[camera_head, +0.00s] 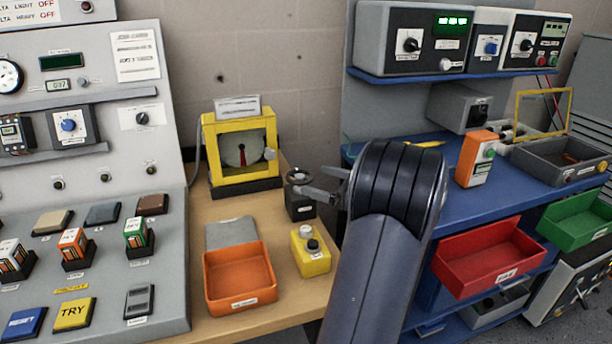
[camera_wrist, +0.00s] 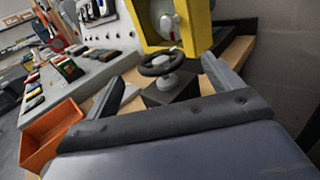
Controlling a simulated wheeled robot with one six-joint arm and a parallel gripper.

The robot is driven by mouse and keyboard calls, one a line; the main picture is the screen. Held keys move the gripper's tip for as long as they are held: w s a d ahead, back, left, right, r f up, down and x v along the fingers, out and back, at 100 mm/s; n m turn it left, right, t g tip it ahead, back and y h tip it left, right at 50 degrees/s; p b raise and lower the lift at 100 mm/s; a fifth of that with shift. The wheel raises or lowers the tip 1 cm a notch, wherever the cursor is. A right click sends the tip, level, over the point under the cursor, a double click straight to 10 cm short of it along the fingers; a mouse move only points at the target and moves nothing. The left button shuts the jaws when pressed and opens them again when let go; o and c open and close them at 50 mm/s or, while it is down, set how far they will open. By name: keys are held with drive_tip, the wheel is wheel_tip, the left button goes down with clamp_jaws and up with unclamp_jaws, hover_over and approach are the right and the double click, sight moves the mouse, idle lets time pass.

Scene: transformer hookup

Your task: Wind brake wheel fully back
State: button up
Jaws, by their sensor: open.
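The brake wheel (camera_wrist: 167,64) is a small dark handwheel on a grey hub, set on a dark block (camera_wrist: 171,91). In the head view the wheel (camera_head: 299,177) stands on the wooden bench, just right of the yellow-framed gauge. My gripper (camera_wrist: 164,76) is open, with one finger on each side of the wheel and its block in the wrist view. In the head view my gripper (camera_head: 318,183) reaches in from the right, close to the wheel. I cannot tell whether a finger touches it. My arm hides the bench behind it.
The yellow-framed gauge (camera_head: 241,147) stands behind the wheel. A sloping grey control panel (camera_head: 95,200) is at left. A blue shelf unit (camera_head: 445,190) is at right.

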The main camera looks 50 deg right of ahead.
sight(300, 175)
drive_tip(key=v, duration=0.4)
drive_tip(key=shift+s, duration=0.15)
drive_tip(key=b+x, duration=0.1)
drive_tip(key=x, duration=0.9)
drive_tip(key=shift+w, duration=0.4)
drive_tip(key=shift+a+f, duration=0.1)
drive_tip(key=shift+f, duration=0.05)
drive_tip(key=shift+h, duration=0.3)
drive_tip(key=shift+r, duration=0.2)
